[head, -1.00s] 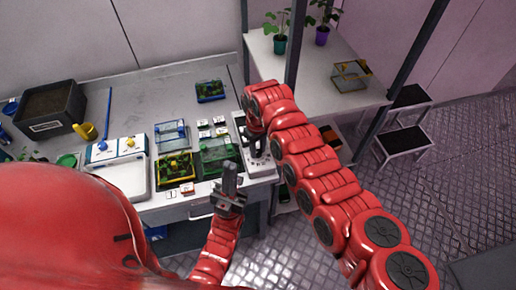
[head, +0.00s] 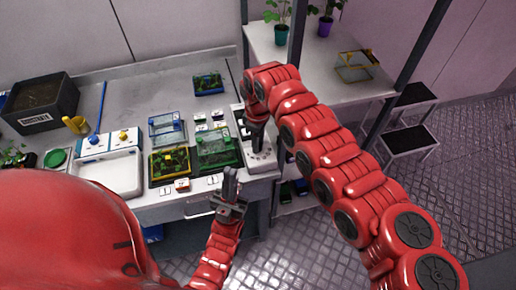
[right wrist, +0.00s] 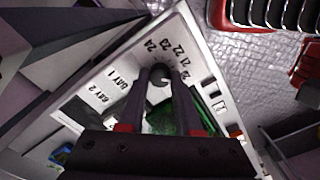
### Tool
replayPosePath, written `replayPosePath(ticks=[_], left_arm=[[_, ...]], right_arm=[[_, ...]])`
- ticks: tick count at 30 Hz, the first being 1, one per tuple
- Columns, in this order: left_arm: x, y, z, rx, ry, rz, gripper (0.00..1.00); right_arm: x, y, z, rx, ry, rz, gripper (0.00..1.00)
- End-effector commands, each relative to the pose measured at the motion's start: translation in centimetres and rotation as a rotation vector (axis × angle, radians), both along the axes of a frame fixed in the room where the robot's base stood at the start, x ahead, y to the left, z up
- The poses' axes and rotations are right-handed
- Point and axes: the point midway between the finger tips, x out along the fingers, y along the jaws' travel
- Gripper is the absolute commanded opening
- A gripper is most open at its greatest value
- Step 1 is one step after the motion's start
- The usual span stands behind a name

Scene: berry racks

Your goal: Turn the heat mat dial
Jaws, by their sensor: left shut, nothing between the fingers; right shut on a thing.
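The heat mat control panel (head: 262,163) is a white box at the right end of the bench, and my right arm covers part of it. In the right wrist view its white face (right wrist: 100,78) carries the numbers 21 to 24 and the words BAY 1 and BAY 2. My right gripper (right wrist: 160,75) points down at the panel, shut on the dark round dial (right wrist: 160,74) below the numbers. In the head view the right gripper (head: 257,143) hides the dial. My left gripper (head: 229,178) is shut and empty, in front of the bench's front edge.
Clear propagator boxes with green (head: 218,148), yellow (head: 170,163) and blue (head: 167,127) trim stand left of the panel. Small white tags lie among them. A dark post (head: 297,40) and a plant shelf (head: 310,78) stand right of the bench.

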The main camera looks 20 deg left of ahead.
Motion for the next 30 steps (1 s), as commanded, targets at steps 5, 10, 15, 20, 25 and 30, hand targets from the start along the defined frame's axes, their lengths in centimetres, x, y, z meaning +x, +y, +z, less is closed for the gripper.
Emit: replayPosePath(ticks=[5,10,15,20,25,30], left_arm=[[0.0,0.0,-3.4,0.0,0.0,0.0,0.0],[0.0,0.0,-5.3,0.0,0.0,0.0,0.0],[0.0,0.0,-6.6,0.0,0.0,0.0,0.0],[0.0,0.0,-7.3,0.0,0.0,0.0,0.0],[0.0,0.0,-7.7,0.0,0.0,0.0,0.0],[0.0,0.0,-7.9,0.0,0.0,0.0,0.0]], right_arm=[[0.1,-0.1,-0.8,-0.002,-0.002,0.163,0.0],[0.1,-0.1,-0.6,0.0,-0.003,0.305,0.0],[0.0,-0.1,-0.5,-0.001,0.002,0.419,0.0],[0.0,-0.1,-0.3,-0.001,0.002,0.496,0.0],[0.0,0.0,-0.1,0.0,0.001,0.543,0.0],[0.0,0.0,0.0,0.0,0.001,0.563,0.0]])
